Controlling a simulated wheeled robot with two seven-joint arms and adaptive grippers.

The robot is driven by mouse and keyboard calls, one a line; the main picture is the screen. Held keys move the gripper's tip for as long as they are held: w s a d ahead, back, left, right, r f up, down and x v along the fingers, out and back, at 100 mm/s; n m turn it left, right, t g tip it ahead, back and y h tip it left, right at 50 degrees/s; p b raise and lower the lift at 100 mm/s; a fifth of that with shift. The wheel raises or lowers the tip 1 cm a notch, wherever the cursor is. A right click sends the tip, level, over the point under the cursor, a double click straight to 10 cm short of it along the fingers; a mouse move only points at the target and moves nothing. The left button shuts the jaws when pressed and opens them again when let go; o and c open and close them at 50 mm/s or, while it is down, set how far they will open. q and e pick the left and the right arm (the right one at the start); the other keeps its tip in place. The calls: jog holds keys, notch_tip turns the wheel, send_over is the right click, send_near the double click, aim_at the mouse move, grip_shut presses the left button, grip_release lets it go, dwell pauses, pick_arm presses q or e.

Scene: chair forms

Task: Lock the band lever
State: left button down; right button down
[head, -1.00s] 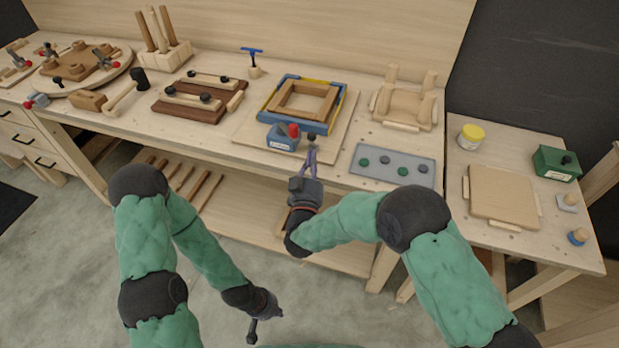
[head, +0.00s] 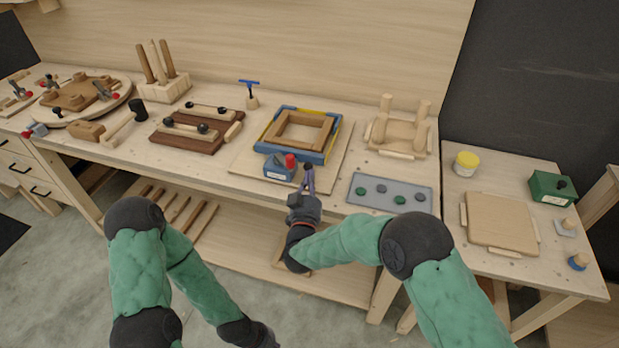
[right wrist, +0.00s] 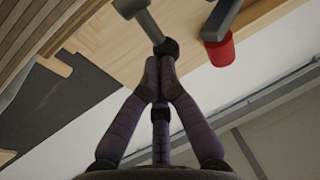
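A blue clamp box (head: 280,170) with a red cap (head: 291,161) sits on the bench front, at the near side of a blue and yellow band around a wooden frame (head: 322,134). A lever with a black knob (head: 307,166) sticks out at its right. In the right wrist view the lever is a grey bar (right wrist: 146,22) ending in the black knob (right wrist: 166,47). My right gripper (head: 308,177) has its fingers together, tips at or just short of the knob; contact is unclear. My left gripper (head: 266,338) is cut off at the bottom edge, its fingers out of sight.
A grey plate with green and grey discs (head: 390,193) lies to the right, before a wooden chair form (head: 400,130). Brown boards with clamping bars (head: 188,140) and a mallet (head: 138,108) lie to the left. The bench's front edge runs below my right gripper.

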jog(key=shift+w+d+r+g+p, duration=0.15)
jog(key=shift+r+g+p, duration=0.3)
jog(key=shift+p, duration=0.65)
jog(key=w+g+p, duration=0.1)
jog(key=g+p, duration=0.1)
jog(key=p, duration=0.3)
jog(key=w+r+m+g+y+p, duration=0.1)
jog(key=g+p, duration=0.1)
jog(key=p, duration=0.3)
jog(key=w+d+g+p, duration=0.1)
jog(key=w+g+p, duration=0.1)
jog(key=p, duration=0.3)
jog(key=shift+d+r+g, duration=0.1)
jog(key=shift+r+g, duration=0.25)
jog(key=shift+r, duration=0.05)
jog(key=shift+w+f+g+p, duration=0.15)
jog(key=shift+g+p, duration=0.25)
jog(key=shift+p, duration=0.5)
jog(key=shift+w+d+f+p, duration=0.1)
jog(key=shift+w+d+p, duration=0.1)
jog(key=shift+w+p, duration=0.35)
jog(key=shift+s, duration=0.1)
